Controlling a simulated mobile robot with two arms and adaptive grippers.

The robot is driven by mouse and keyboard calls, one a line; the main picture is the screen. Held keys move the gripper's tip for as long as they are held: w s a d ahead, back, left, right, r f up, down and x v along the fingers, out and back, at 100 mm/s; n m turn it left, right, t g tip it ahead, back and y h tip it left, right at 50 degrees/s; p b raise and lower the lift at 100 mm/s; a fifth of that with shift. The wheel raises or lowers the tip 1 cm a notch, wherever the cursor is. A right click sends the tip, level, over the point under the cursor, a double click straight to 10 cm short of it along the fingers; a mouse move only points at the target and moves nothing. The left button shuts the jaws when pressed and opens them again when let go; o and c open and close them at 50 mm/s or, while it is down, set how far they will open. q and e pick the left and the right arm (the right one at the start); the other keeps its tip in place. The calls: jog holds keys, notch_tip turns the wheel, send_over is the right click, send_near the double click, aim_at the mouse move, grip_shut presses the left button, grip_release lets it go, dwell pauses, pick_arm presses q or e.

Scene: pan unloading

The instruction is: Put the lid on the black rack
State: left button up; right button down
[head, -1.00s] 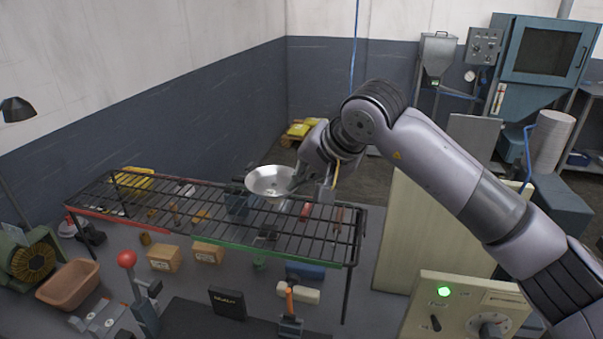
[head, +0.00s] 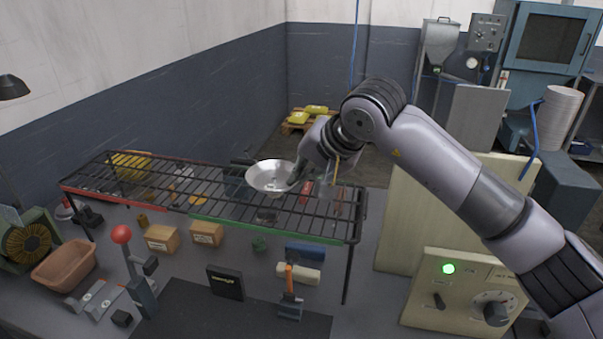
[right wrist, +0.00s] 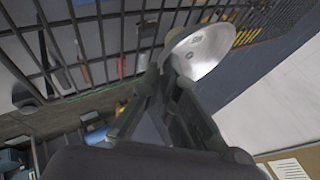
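The lid (head: 270,178), a shiny silver round shallow dish, is over the right half of the black rack (head: 180,215) in the head view. My right gripper (head: 300,180) is at its right edge. In the right wrist view the lid (right wrist: 208,52) is tilted and shows its hollow side. The gripper fingers (right wrist: 160,75) meet at its near rim and appear closed on it. Whether the lid touches the rack bars (right wrist: 95,40) or hangs just above them, I cannot tell. My left gripper is not in view.
Small boxes (head: 162,238), a brown bin (head: 65,264) and a red-knobbed lever (head: 122,235) stand on the bench near the rack. A control box (head: 462,300) with a green light is at the right. The rack's left half looks bare on top.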

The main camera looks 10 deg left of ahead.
jog(key=shift+f+b, duration=0.35)
jog(key=shift+f, duration=0.05)
jog(key=c, duration=1.7)
grip_release()
jog(key=shift+r, duration=0.1)
jog(key=v, duration=1.2)
